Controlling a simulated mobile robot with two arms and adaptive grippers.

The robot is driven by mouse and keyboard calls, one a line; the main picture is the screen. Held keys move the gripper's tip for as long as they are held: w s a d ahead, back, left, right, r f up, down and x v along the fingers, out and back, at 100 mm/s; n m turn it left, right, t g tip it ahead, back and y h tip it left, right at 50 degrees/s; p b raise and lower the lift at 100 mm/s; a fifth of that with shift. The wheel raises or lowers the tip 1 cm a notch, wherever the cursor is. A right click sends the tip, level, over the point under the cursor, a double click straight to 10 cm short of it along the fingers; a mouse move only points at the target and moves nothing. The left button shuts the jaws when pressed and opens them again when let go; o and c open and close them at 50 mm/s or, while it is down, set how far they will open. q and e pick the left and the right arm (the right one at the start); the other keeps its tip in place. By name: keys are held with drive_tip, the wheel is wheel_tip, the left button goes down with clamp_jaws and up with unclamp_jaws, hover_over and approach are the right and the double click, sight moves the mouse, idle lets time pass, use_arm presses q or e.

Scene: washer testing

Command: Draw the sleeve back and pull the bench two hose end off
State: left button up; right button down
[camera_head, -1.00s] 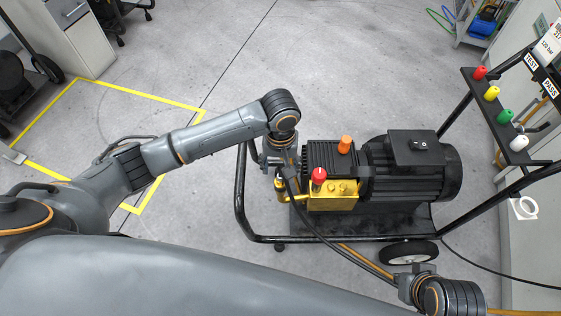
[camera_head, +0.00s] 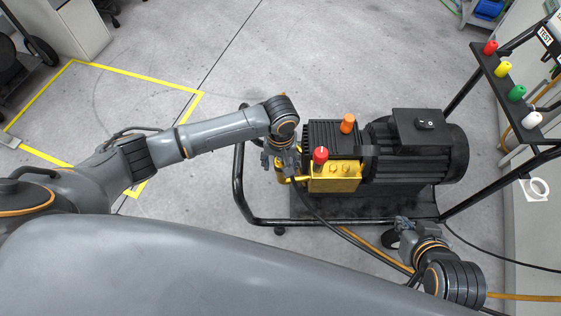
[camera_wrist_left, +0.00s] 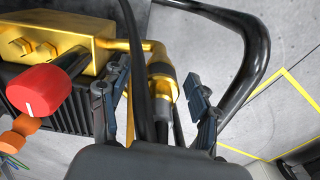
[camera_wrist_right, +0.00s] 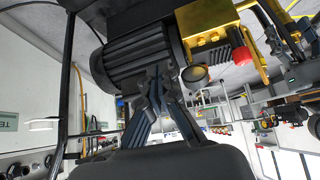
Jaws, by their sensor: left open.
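The brass coupling (camera_wrist_left: 160,75) with its sleeve sits on the pump's brass block (camera_head: 335,178), and a dark hose (camera_wrist_left: 178,128) runs from it toward my left wrist. My left gripper (camera_wrist_left: 158,88) is open, with one finger on each side of the coupling and hose; finger contact is unclear. In the head view my left gripper (camera_head: 281,160) is beside the pump's left end and hides most of the coupling. My right gripper (camera_head: 404,226) is by the front right of the pump cart; in the right wrist view its fingertips (camera_wrist_right: 156,78) meet with nothing visible between them.
The black motor (camera_head: 415,155), red knob (camera_head: 320,155) and orange cap (camera_head: 348,123) are on the cart, inside its black tube frame (camera_head: 238,190). A rack with coloured pegs (camera_head: 505,90) stands at right. Hoses (camera_head: 365,245) run between the arms.

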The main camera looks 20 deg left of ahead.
use_arm(q)
clamp_jaws()
use_arm(e)
drive_tip(key=shift+s, duration=0.1)
drive_tip(key=shift+s, duration=0.1)
use_arm(q)
drive_tip(key=shift+r+p, duration=0.35)
drive_tip(key=shift+p, duration=0.3)
drive_tip(key=shift+r+p, duration=0.25)
drive_tip(key=shift+p, duration=0.3)
use_arm(e)
drive_tip(key=s+d+f+g+h, duration=0.1)
drive_tip(key=s+d+g, duration=0.1)
drive_tip(key=s+g, duration=0.2)
drive_tip(key=shift+s+d+f, duration=0.15)
drive_tip(key=shift+s+f, duration=0.05)
drive_tip(key=shift+s, duration=1.3)
use_arm(q)
drive_tip(key=shift+r, duration=0.1)
use_arm(e)
drive_tip(key=shift+f, duration=0.1)
